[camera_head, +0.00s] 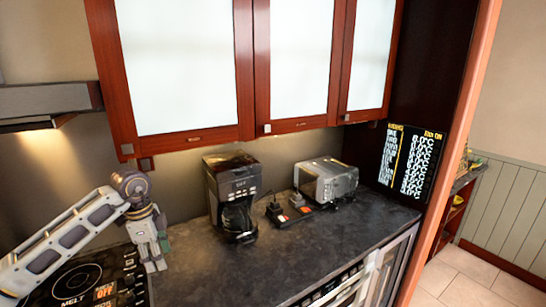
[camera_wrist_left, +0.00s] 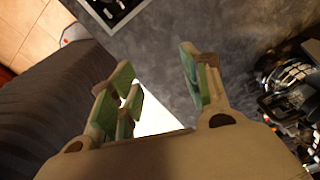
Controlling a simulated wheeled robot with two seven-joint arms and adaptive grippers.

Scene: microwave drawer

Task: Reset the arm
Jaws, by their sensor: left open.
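My left arm comes in from the left side of the head view over the dark cooktop (camera_head: 85,282). Its wrist is bent so that my left gripper (camera_head: 154,258) points down by the cooktop's right edge, above the dark countertop (camera_head: 225,280). In the left wrist view my left gripper (camera_wrist_left: 157,66) has its green-padded fingers spread apart, with nothing between them but the grey surface beyond. It is open and empty. My right gripper is in neither view.
A black coffee maker (camera_head: 232,190) stands on the counter right of my left gripper, with a toaster (camera_head: 327,180) farther right. Red-framed cabinets (camera_head: 190,138) hang above. A range hood (camera_head: 45,98) is at the left. The counter's front middle is clear.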

